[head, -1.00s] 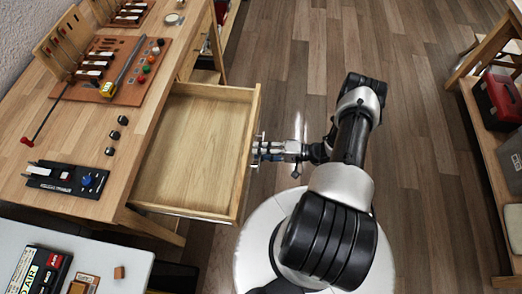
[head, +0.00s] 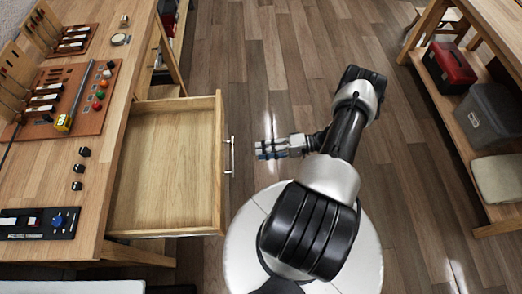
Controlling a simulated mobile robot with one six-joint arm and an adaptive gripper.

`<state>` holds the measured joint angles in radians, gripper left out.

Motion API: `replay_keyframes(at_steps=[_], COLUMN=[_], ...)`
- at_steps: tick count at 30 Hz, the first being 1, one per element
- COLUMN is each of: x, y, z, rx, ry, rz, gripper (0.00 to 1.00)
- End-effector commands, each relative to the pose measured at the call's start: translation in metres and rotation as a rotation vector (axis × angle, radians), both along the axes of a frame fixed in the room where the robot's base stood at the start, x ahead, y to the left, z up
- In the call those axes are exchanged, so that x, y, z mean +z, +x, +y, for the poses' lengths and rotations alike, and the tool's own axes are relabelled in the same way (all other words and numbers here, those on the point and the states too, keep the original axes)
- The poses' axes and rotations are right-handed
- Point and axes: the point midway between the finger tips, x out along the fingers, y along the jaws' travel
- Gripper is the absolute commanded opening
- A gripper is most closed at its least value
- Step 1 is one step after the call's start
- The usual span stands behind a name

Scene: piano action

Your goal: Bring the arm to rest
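My gripper (head: 266,149) is at the end of my arm (head: 345,135), in the middle of the head view, above the floor. It points left toward the drawer handle (head: 231,155), with a visible gap between them. The drawer (head: 165,165) is pulled out of the wooden workbench (head: 130,60) and looks empty. The gripper fingers are small and seen from above, so I cannot tell whether they are open or shut. Nothing shows held in them.
The workbench at left carries an orange-brown board (head: 50,128) with tools, several black knobs and a black panel (head: 38,223). At right a shelf holds a red toolbox (head: 448,66) and a grey bin (head: 490,115). The floor (head: 300,50) ahead is clear.

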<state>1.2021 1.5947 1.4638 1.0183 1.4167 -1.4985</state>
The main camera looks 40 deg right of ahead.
Motion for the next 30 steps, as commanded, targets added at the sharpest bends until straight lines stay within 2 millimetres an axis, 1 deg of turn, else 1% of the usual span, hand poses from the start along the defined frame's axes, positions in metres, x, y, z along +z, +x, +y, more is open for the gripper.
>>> replay_keyframes(at_steps=[12, 14, 16, 17, 20, 21, 23, 24, 26, 27, 29, 30], x=[0.001, 0.005, 0.016, 0.023, 0.057, 0.073, 0.098, 0.115, 0.139, 0.155, 0.179, 0.195], y=[0.001, 0.003, 0.007, 0.010, 0.023, 0.028, 0.035, 0.039, 0.044, 0.046, 0.049, 0.050], z=[0.000, -0.001, -0.002, -0.002, 0.000, 0.002, 0.007, 0.012, 0.020, 0.026, 0.036, 0.043], rx=[0.002, 0.014, 0.046, 0.064, 0.154, 0.195, 0.257, 0.294, 0.348, 0.380, 0.424, 0.449], ry=[-0.001, -0.008, -0.022, -0.031, -0.080, -0.104, -0.146, -0.175, -0.223, -0.258, -0.312, -0.350], rz=[0.000, 0.004, 0.020, 0.030, 0.080, 0.106, 0.146, 0.174, 0.213, 0.238, 0.273, 0.295], gripper=[0.29, 0.29, 0.29, 0.29, 0.29, 0.29, 0.29, 0.29, 0.29, 0.29, 0.29, 0.29])
